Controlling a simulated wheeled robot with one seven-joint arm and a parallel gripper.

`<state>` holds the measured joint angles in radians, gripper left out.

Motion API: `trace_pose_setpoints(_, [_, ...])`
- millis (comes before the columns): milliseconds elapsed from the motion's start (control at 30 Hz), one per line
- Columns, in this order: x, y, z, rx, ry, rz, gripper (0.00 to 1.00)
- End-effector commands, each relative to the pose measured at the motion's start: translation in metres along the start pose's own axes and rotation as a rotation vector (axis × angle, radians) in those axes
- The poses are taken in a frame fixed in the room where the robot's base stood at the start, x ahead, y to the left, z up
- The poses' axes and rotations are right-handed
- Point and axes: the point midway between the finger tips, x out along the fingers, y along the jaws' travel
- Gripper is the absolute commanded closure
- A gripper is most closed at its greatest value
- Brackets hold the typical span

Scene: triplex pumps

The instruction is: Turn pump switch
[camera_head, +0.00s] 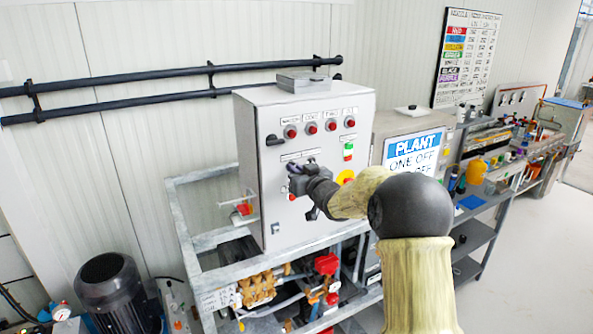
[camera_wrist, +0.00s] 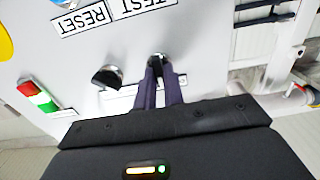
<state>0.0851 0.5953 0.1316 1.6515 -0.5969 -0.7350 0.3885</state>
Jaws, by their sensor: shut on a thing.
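A grey control cabinet (camera_head: 270,130) stands on a metal frame, with a row of red lamps along its upper front. My gripper (camera_head: 298,180) is at the middle of the cabinet's front. In the wrist view, my gripper (camera_wrist: 158,72) has its two dark fingers close together around a small black pump switch (camera_wrist: 157,60) on the panel. The fingers hide most of this switch. A second black switch (camera_wrist: 107,77) sits just to the left of the fingers in the wrist view, apart from them.
A green, white and red indicator (camera_head: 348,151) and a yellow-ringed button (camera_head: 345,177) lie right of my gripper. A black handle (camera_head: 275,140) sticks out at upper left. Brass pump parts (camera_head: 258,288) and a motor (camera_head: 115,292) stand below.

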Motion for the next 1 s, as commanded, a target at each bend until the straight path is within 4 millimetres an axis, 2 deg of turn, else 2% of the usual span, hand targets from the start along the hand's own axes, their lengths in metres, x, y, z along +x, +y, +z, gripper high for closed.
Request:
trace_pose_setpoints(33, [0.000, 0.000, 0.001, 0.000, -0.002, -0.001, 0.84])
trace_pose_setpoints(100, [0.000, 0.000, 0.001, 0.000, -0.002, 0.000, 0.70])
trace_pose_setpoints(133, [0.000, 0.000, 0.001, 0.000, -0.001, -0.001, 0.68])
trace_pose_setpoints(433, [-0.001, 0.000, 0.001, -0.001, 0.000, 0.000, 0.68])
trace_pose_setpoints(567, [-0.008, 0.001, 0.001, -0.002, 0.001, 0.001, 0.68])
trace_pose_setpoints(767, [-0.036, 0.001, 0.003, -0.002, 0.001, 0.002, 0.68])
trace_pose_setpoints(1000, [-0.079, 0.001, 0.003, -0.003, 0.000, 0.002, 0.68])
